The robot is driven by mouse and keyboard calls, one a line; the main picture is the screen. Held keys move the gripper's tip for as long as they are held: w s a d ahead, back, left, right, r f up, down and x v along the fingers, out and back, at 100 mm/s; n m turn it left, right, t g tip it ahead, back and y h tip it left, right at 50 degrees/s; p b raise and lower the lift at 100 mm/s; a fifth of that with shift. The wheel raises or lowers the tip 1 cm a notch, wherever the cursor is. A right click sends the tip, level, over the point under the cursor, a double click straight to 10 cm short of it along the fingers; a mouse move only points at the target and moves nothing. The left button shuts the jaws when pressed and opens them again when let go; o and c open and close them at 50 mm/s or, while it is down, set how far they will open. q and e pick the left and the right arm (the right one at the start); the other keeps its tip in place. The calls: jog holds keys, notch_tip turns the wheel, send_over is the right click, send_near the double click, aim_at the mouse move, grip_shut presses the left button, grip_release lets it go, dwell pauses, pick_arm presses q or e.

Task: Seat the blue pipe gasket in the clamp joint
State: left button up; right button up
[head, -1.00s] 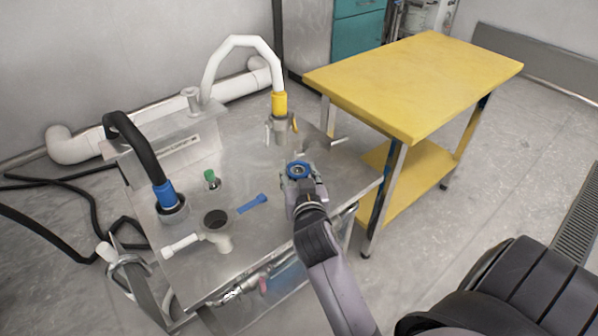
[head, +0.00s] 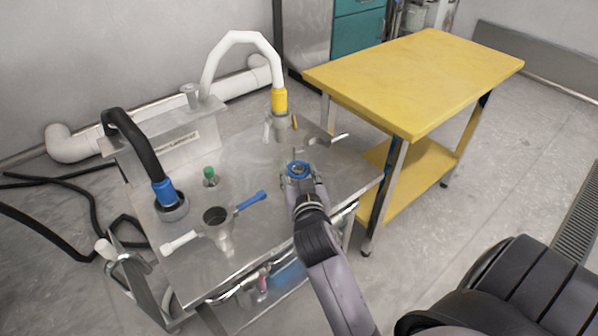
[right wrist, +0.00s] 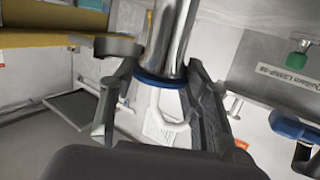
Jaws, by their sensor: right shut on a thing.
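The blue pipe gasket (head: 299,169) is a blue ring at the tip of my right gripper (head: 300,184), over the right side of the metal cart. In the right wrist view the blue ring (right wrist: 158,81) lies between the two dark fingers of my right gripper (right wrist: 165,100), which is shut on it. A shiny metal pipe (right wrist: 170,35) meets the ring there; I cannot tell whether the ring is fully seated. The clamp joint is not clearly distinguishable; a small metal piece (head: 322,139) sits just behind the gasket. My left gripper is not in view.
The metal cart (head: 270,228) also carries a grinder funnel (head: 215,216) with a blue handle (head: 250,202), a green-capped part (head: 210,175), a black hose (head: 138,145) and a white hose with a yellow collar (head: 279,100). A yellow table (head: 415,85) stands close on the right.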

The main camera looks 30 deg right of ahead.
aim_at(299, 176)
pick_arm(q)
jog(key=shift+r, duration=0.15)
pick_arm(e)
jog(key=shift+f, duration=0.15)
jog(key=o, duration=0.9)
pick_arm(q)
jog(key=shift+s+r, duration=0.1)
pick_arm(e)
jog(key=shift+r, duration=0.2)
notch_tip(299, 176, up, 10)
jog(key=shift+f, duration=0.15)
jog(key=shift+f, duration=0.1)
